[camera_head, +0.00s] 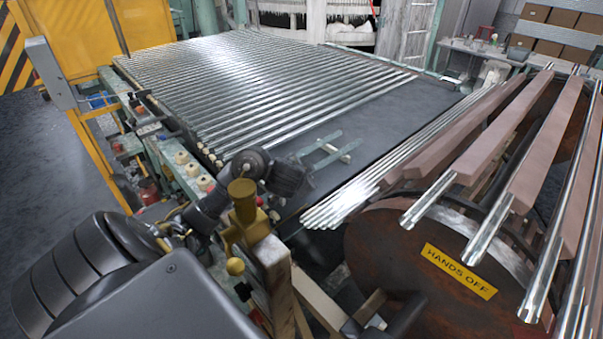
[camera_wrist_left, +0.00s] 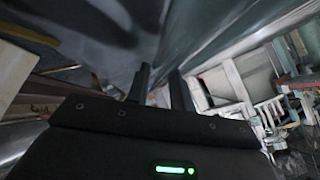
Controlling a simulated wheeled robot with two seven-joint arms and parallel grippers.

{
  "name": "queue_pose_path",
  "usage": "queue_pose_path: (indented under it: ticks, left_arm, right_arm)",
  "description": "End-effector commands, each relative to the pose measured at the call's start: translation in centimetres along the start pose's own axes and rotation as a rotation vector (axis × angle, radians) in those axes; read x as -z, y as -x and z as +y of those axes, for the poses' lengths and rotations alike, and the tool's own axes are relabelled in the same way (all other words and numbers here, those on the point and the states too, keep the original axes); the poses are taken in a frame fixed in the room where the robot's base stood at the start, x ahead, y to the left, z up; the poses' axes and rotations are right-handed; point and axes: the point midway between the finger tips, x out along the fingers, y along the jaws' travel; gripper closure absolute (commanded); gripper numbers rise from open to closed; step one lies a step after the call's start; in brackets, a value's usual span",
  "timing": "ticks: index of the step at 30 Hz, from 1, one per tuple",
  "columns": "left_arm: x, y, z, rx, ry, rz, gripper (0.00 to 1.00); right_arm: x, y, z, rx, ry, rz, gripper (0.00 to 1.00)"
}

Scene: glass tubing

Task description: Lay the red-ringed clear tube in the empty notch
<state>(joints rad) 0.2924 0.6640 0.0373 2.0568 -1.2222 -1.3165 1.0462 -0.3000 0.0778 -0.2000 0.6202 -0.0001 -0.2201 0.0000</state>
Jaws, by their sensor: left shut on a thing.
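My left gripper (camera_head: 294,178) is a dark shape past the black wrist joint, low over the near edge of the conveyor. In the left wrist view its two dark fingers (camera_wrist_left: 161,88) point up the picture with a narrow gap between them. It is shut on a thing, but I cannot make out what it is. I see no red ring on any tube. Clear tubes (camera_head: 433,203) lie along the rusty drum (camera_head: 385,250) between brown bars (camera_head: 543,150). I cannot tell which notch is empty. My right gripper is not in view.
Many clear tubes (camera_head: 270,85) lie side by side on the dark conveyor (camera_head: 375,128). A pale green fork-like frame (camera_head: 320,150) and a wooden post with yellow knobs (camera_head: 270,255) stand close to my left arm.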

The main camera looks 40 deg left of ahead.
Motion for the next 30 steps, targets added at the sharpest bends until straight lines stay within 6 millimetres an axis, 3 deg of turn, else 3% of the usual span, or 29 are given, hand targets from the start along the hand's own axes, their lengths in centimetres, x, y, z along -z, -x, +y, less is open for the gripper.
queue_pose_path:
  ticks: [13, 14, 18, 30]
  left_arm:
    - [-0.4, -0.4, 0.3, 0.000, 0.000, 0.000, 1.00]
    - [-0.4, -0.3, 0.3, 0.000, 0.000, 0.000, 0.75]
    - [-0.3, -0.3, 0.2, 0.001, 0.000, 0.000, 0.56]
    - [0.3, 0.3, -0.3, 0.002, 0.001, 0.001, 0.56]
  right_arm:
    - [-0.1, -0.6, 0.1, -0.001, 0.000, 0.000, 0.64]
    - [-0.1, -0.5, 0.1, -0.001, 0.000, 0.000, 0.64]
    - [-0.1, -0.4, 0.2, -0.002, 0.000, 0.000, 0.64]
    - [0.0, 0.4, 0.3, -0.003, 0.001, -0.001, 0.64]
